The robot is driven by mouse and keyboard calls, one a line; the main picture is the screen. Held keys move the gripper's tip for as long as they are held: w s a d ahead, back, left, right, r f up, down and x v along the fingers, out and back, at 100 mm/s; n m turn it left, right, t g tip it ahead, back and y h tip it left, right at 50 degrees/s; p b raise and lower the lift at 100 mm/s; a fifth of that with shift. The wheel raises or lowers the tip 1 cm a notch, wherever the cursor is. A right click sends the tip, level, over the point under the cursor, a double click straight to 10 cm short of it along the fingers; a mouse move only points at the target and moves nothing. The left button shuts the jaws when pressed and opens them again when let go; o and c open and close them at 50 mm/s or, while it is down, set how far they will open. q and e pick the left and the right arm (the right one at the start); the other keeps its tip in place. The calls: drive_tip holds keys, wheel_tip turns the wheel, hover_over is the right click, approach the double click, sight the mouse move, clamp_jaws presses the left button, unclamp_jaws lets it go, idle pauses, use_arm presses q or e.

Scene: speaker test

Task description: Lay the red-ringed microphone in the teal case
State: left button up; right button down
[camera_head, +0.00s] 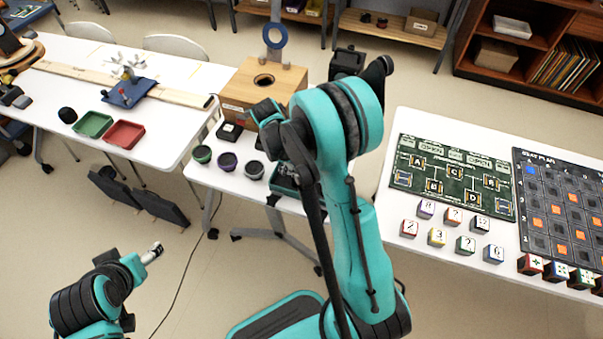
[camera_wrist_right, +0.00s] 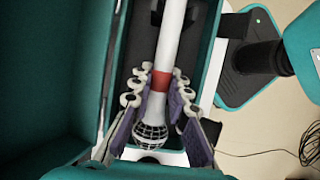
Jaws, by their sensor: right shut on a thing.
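The red-ringed microphone (camera_wrist_right: 163,80) has a white handle, a red band and a wire-mesh head. In the right wrist view it lies lengthwise between the fingers of my right gripper (camera_wrist_right: 158,128), which is shut on it near the band. The teal case (camera_wrist_right: 208,45) is open around it, with a dark lining and its lid on the left. The microphone is over or inside the case; I cannot tell if it touches the bottom. In the head view the case (camera_head: 283,186) is mostly hidden by my right arm. My left gripper (camera_head: 152,253) is at the lower left, its jaws unclear.
Several round dark pots (camera_head: 227,163) stand left of the case on the white table. A wooden box (camera_head: 250,92) with a hole is behind them. A right table holds a green board (camera_head: 450,180) and lettered cubes (camera_head: 437,237). A left table holds green and red trays (camera_head: 125,134).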

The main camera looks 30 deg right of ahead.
drive_tip(key=c, duration=1.4)
unclamp_jaws()
drive_tip(key=shift+o, duration=0.2)
drive_tip(key=v, duration=1.2)
drive_tip(key=shift+a, duration=0.1)
drive_tip(key=shift+s, duration=0.1)
drive_tip(key=s+a+r+m+t+y, duration=0.1)
drive_tip(key=s+a+r+m+t, duration=0.1)
drive_tip(key=s, duration=0.5)
drive_tip(key=s+a+r+m+t+y, duration=0.1)
drive_tip(key=s+a+r+m+t, duration=0.2)
drive_tip(key=s+a+m+t, duration=0.2)
drive_tip(key=s+m+t, duration=0.1)
drive_tip(key=s+t, duration=0.1)
drive_tip(key=t, duration=0.1)
drive_tip(key=shift+s+a+t+y, duration=0.2)
drive_tip(key=shift+a+t+y, duration=0.1)
drive_tip(key=shift+y, duration=0.1)
